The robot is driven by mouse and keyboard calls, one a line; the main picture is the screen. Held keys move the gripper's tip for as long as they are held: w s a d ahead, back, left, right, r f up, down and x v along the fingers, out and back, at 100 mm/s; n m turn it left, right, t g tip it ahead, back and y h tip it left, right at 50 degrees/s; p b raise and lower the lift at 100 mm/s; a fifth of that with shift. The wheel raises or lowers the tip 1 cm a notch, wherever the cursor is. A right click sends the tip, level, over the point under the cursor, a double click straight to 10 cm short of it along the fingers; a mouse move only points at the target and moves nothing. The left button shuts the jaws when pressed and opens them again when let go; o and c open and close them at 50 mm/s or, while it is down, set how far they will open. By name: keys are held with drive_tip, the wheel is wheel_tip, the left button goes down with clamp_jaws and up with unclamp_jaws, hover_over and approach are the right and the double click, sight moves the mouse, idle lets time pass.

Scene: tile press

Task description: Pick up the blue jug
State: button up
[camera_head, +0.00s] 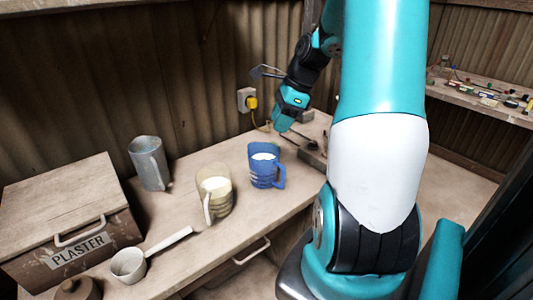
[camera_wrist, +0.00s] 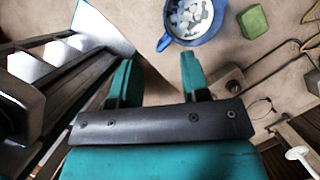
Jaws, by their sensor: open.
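The blue jug (camera_head: 258,178) stands upright on the bench, with white contents inside and its handle on the right. In the wrist view the blue jug (camera_wrist: 217,28) is at the top edge, partly cut off, with its handle at lower left. My gripper (camera_head: 281,124) is above the bench, behind and to the right of the jug in the head view. In the wrist view my gripper (camera_wrist: 157,62) is open, with nothing between its fingers. The jug lies beyond the fingertips, apart from them.
A cream jug (camera_head: 222,203) and a grey jug (camera_head: 147,165) stand left of the blue jug. A ladle (camera_head: 130,265) and a plaster box (camera_head: 60,205) are farther left. A green block (camera_wrist: 252,21) lies beside the blue jug. A yellow plug (camera_head: 252,103) is on the wall.

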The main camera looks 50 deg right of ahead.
drive_tip(key=d+m, duration=0.2)
drive_tip(key=p, duration=0.1)
approach(260, 172)
drive_tip(key=shift+w+f, duration=0.25)
drive_tip(key=shift+f, duration=0.45)
drive_tip(key=shift+p+x, duration=0.7)
drive_tip(key=shift+x, duration=2.45)
drive_tip(key=shift+c, duration=0.3)
drive_tip(key=shift+r, duration=0.1)
clamp_jaws()
